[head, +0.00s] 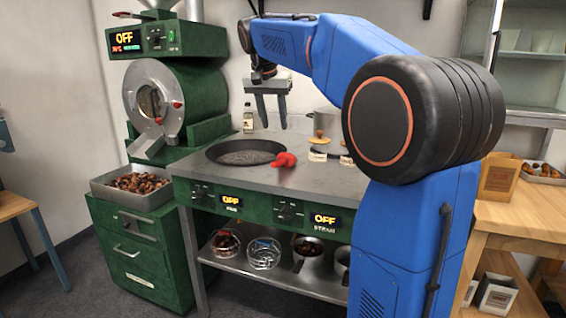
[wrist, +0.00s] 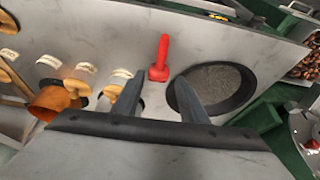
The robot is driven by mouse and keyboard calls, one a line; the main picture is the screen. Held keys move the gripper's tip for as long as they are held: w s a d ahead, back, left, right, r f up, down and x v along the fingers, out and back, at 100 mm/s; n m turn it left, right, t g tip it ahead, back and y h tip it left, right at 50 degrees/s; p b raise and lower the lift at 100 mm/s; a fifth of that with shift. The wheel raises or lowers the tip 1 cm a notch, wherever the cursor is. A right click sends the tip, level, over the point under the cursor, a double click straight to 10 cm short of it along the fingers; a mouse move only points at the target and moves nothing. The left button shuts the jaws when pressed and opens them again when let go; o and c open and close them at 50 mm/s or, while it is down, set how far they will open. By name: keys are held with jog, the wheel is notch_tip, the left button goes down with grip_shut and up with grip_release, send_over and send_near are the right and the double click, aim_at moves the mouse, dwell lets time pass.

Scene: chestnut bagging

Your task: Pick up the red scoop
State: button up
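The red scoop (head: 284,160) lies on the steel counter (head: 330,180), just right of the round dark pan set into the counter (head: 245,152). In the wrist view the scoop (wrist: 161,58) lies beyond my fingertips, with its handle pointing away, beside the pan (wrist: 222,88). My gripper (head: 271,122) hangs above the counter, over and slightly behind the scoop, pointing down. Its two fingers (wrist: 160,100) are spread apart with nothing between them. The scoop is apart from the fingers and fully visible in the wrist view.
Several labelled jars (wrist: 85,80) and an orange-brown container (wrist: 60,103) stand left of the scoop in the wrist view. A bottle (head: 248,118) stands behind the pan. A green roaster with a chestnut tray (head: 135,200) is at left.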

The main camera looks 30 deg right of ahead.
send_near(280, 161)
jog(key=w+d+f, duration=0.2)
jog(key=f, duration=0.1)
jog(key=w+d+f, duration=0.1)
jog(key=shift+f, duration=0.3)
jog(key=shift+w+x, duration=0.15)
jog(key=shift+x, duration=1.35)
jog(key=shift+w+x, duration=0.1)
jog(key=shift+x, duration=1.4)
jog(key=shift+a, duration=0.15)
jog(key=shift+c, duration=0.6)
grip_shut()
